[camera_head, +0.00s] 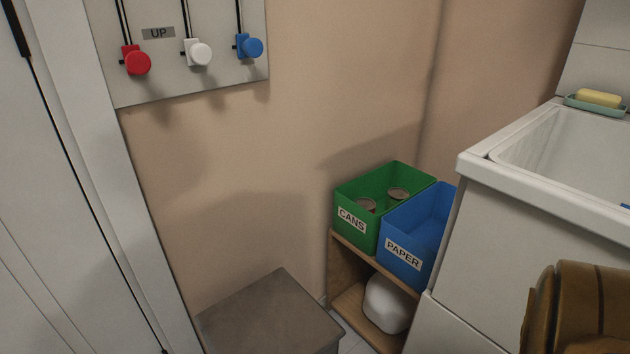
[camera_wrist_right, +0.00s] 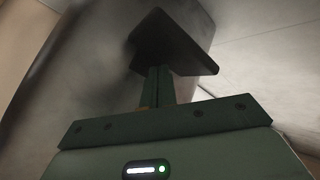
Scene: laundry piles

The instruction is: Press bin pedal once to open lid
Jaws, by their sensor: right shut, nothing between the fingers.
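The bin shows in the head view as a grey-brown box with a flat top, its lid (camera_head: 270,315) lying shut at the bottom edge of the picture. Its pedal is out of sight there. In the right wrist view the bin's grey body (camera_wrist_right: 85,70) fills the upper left. A dark flat plate, which looks like the pedal (camera_wrist_right: 175,45), sticks out from it. My right gripper (camera_wrist_right: 161,75) is shut and empty, its green fingers meeting the plate's edge in the picture. I cannot tell whether they touch it. My left gripper is in neither view.
A low wooden shelf (camera_head: 345,260) right of the bin holds a green CANS box (camera_head: 360,232) and a blue PAPER box (camera_head: 405,258). A white sink (camera_head: 530,225) stands at the right. A panel with several coloured knobs (camera_head: 170,85) hangs above.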

